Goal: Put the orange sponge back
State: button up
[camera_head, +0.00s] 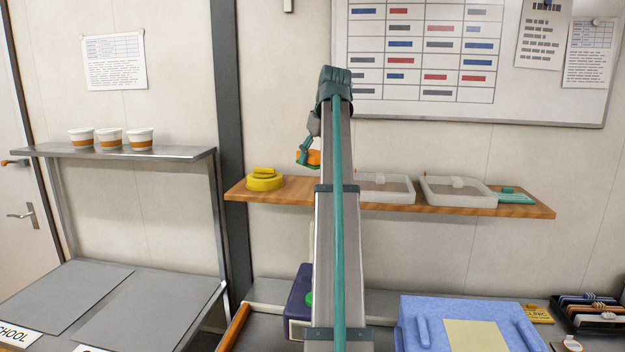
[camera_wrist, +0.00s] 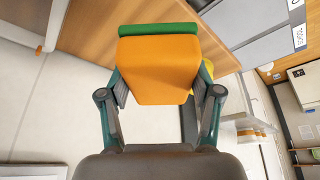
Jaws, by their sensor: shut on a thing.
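The orange sponge (camera_wrist: 158,70) is between the fingers of my gripper (camera_wrist: 160,95) in the wrist view, with a green strip along its far edge. In the head view, the sponge (camera_head: 313,157) shows small at my gripper (camera_head: 308,160), just above the wooden shelf (camera_head: 420,207) and left of my arm. My gripper is shut on it. The wooden shelf (camera_wrist: 90,30) lies beyond the sponge in the wrist view. My arm hides part of the shelf's middle.
A yellow round stack (camera_head: 265,180) sits at the shelf's left end. Clear trays (camera_head: 457,203) and a green item (camera_head: 516,196) stand to the right. Cups (camera_head: 140,139) stand on a metal rack (camera_head: 170,155). A blue case (camera_head: 410,335) and a purple box (camera_head: 298,300) are below.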

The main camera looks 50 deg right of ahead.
jog(key=p, duration=0.2)
send_over(311, 189)
jog(key=s, duration=0.2)
jog(key=f, duration=0.5)
jog(key=shift+w+a+f, duration=0.2)
jog(key=shift+a+f, duration=0.15)
jog(key=shift+f, duration=0.05)
jog(key=shift+w+d+f+p, duration=0.15)
jog(key=shift+f+p, duration=0.3)
jog(key=shift+f, duration=1.35)
jog(key=shift+f, duration=0.15)
jog(key=o, duration=1)
jog(key=b+v, duration=0.3)
jog(key=v, duration=0.9)
